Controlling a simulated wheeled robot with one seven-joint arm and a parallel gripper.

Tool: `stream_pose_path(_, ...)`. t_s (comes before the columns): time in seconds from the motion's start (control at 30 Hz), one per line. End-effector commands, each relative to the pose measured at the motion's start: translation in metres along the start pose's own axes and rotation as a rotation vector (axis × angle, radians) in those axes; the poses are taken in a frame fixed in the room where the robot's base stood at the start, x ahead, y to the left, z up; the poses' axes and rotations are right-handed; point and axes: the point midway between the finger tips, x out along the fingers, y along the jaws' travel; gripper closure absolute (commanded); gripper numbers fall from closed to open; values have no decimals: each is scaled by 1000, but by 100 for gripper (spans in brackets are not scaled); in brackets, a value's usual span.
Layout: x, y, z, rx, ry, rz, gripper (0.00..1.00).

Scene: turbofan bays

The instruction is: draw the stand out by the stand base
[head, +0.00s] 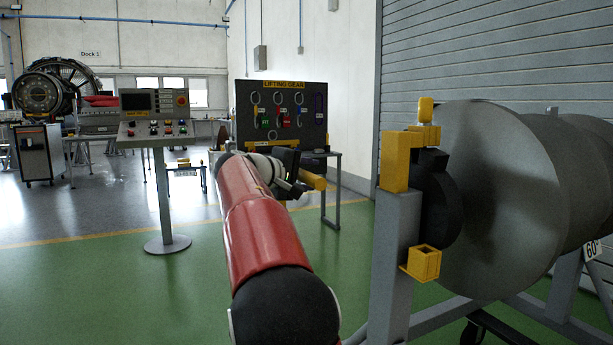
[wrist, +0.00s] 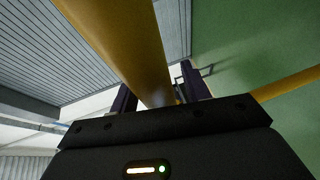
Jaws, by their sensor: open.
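A grey stand (head: 394,270) with yellow brackets carries a large grey cylindrical engine part (head: 500,200) at the right of the head view. Its base (head: 445,316) has grey rails and a dark caster, and is cut off by the lower picture edge. My gripper (head: 298,188) is past the end of my red arm, left of the stand, beside a yellow bar (head: 313,181). In the wrist view my open gripper (wrist: 160,95) has a yellow bar (wrist: 130,45) running between its two dark fingers. I cannot tell whether they touch it or what the bar joins.
A control console (head: 155,130) on a round-footed post stands to the left. A lifting gear board (head: 282,115) and a small table (head: 335,185) are behind my gripper. A grey shutter (head: 490,50) closes the right side. The green floor (head: 120,290) at front left is clear.

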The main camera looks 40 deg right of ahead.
Motion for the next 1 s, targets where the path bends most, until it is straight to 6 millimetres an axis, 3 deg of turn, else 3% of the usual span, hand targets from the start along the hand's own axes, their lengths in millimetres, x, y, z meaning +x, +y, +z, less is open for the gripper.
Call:
stream_pose_path(0.17,-8,0,0,0,2,1,53)
stream_pose_path(0.6,-74,-1,-1,-1,4,0,53)
stream_pose_path(1.0,-80,-1,-1,-1,2,0,53)
